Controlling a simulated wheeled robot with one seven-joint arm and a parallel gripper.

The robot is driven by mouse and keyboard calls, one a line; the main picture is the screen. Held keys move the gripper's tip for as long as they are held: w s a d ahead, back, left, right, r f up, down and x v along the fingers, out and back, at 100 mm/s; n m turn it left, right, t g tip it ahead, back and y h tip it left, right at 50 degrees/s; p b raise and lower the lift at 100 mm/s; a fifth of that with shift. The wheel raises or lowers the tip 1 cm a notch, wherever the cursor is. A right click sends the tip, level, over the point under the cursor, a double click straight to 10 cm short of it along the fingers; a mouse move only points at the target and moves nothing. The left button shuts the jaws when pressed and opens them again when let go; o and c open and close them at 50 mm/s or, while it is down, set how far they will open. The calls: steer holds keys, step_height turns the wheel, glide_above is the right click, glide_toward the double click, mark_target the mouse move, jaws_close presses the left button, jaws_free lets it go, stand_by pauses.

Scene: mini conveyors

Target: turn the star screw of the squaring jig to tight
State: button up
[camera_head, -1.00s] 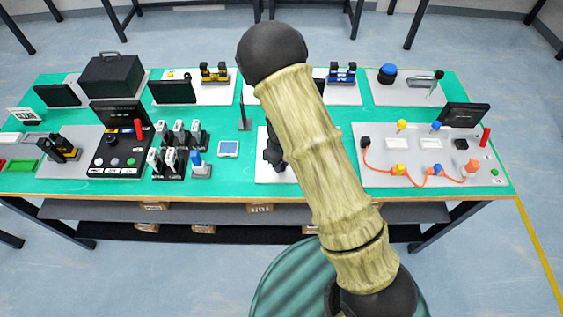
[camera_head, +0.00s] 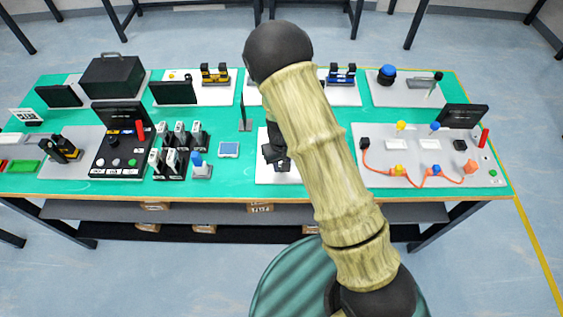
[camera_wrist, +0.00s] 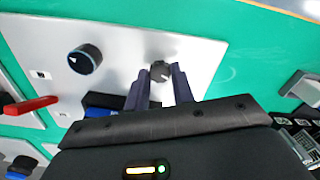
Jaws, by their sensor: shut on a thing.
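A small dark grey knob (camera_wrist: 160,71), which looks like the star screw, stands on a light grey panel (camera_wrist: 120,42) in the wrist view. My gripper (camera_wrist: 159,82) has its two dark fingers on either side of this knob and is shut on it. The fingers hide part of the knob, and no tightness mark can be read. In the head view my gripper (camera_head: 276,156) is low over a pale board (camera_head: 264,174) at the table's front middle. My arm hides most of that board and the knob.
In the wrist view a black dial with a blue ring (camera_wrist: 85,58) sits left of the knob, and a red lever (camera_wrist: 30,105) lies further left.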

steer(key=m+p, duration=0.1)
steer(key=m, duration=0.5)
steer(key=shift+r+m+p, duration=0.15)
steer(key=shift+m+p, duration=0.15)
steer(key=m+p, duration=0.1)
steer(key=m, duration=0.4)
steer(key=shift+m, duration=0.3)
steer(key=o, duration=1)
step_height(320, 180, up, 17)
steer(key=shift+d+r, duration=0.1)
steer(key=shift+r, duration=0.05)
stand_by(0.3)
